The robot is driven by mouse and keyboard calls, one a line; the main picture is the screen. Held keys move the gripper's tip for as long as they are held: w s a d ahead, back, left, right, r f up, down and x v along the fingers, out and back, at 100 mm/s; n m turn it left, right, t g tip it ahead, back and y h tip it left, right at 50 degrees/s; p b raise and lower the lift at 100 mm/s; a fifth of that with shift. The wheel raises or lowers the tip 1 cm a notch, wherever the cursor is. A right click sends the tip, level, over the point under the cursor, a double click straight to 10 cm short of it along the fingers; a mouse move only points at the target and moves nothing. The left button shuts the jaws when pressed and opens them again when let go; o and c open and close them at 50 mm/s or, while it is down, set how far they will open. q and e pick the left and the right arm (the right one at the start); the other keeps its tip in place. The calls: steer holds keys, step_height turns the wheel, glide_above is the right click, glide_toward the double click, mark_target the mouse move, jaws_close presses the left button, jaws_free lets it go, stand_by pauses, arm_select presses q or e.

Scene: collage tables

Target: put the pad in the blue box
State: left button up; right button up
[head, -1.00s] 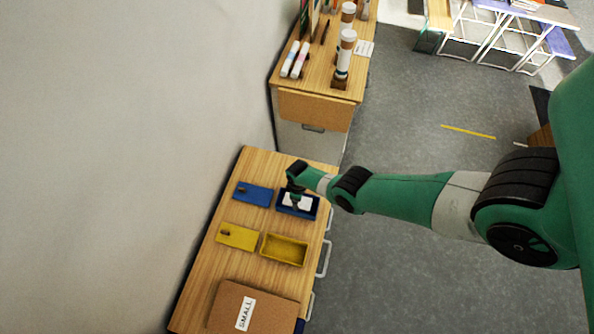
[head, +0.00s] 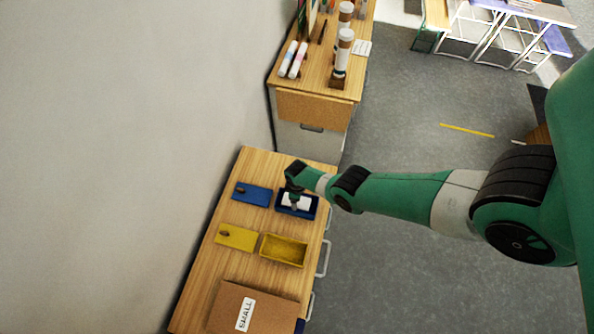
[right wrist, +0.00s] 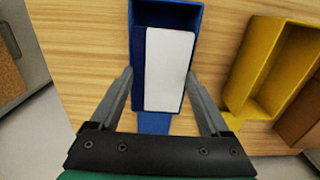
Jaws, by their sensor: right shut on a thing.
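The pad, with a white face and a dark blue side, shows in the right wrist view (right wrist: 168,70) and as a white patch in the head view (head: 301,202). It sits within the outline of the open blue box (head: 281,208). The box rim shows beyond the pad in the right wrist view (right wrist: 168,9). My right gripper (head: 295,204) is over the box and shut on the pad, with one finger on each side in the right wrist view (right wrist: 160,76). Whether the pad touches the box floor is hidden. My left gripper is not in view.
A blue lid (head: 250,198) lies left of the blue box. A yellow lid (head: 236,240) and an open yellow box (head: 284,253) are nearer. A brown box marked SMALL (head: 238,296) stands at the front. A cabinet (head: 313,106) with cups is behind.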

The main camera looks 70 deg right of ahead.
steer(key=shift+f, duration=0.2)
steer(key=o, duration=1.2)
steer(key=shift+o, duration=0.2)
